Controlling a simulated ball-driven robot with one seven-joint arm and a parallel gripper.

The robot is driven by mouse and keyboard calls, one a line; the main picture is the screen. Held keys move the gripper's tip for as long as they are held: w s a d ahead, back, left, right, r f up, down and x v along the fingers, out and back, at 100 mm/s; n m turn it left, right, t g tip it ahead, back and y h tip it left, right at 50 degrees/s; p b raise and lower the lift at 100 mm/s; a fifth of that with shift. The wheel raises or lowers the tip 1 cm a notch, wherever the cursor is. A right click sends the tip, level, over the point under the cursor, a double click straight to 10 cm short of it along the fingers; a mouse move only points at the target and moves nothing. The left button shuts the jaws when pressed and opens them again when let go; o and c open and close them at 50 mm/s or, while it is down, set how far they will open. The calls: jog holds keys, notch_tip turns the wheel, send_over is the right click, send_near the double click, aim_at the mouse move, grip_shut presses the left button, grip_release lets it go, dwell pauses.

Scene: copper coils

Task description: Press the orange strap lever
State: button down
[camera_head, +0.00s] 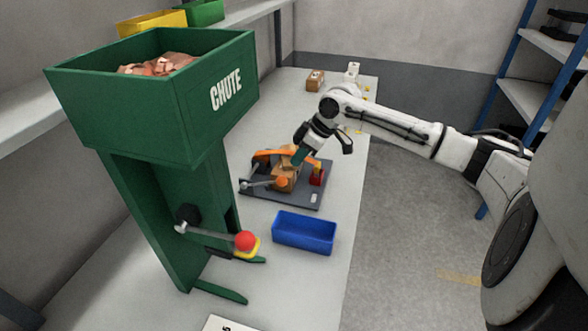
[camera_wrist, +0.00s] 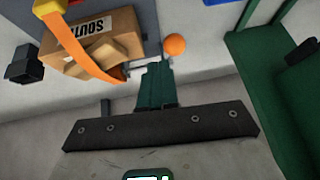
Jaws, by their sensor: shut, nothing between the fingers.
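The orange ball knob (camera_head: 282,182) of the strap lever sits at the end of a grey bar on the dark strapping plate (camera_head: 302,197). In the wrist view the orange knob (camera_wrist: 175,45) is just beyond and slightly right of my fingertips, with a small gap in the picture. A brown cardboard box (camera_head: 290,169) stands on the plate, with an orange strap (camera_wrist: 83,52) across it in the wrist view. My gripper (camera_head: 299,157) is above the box in the head view. Its green fingers (camera_wrist: 156,68) are shut and empty. Any contact with the lever cannot be told.
A red block (camera_head: 317,176) stands at the plate's right side. A blue bin (camera_head: 304,232) is in front of the plate. The tall green chute (camera_head: 155,110) stands at left, with a red-knobbed lever (camera_head: 244,240). A small box (camera_head: 315,80) lies at the back.

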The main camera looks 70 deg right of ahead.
jog(key=shift+b+v, duration=0.35)
jog(key=shift+v, duration=2)
jog(key=shift+w+a, duration=0.1)
jog(key=shift+w, duration=0.1)
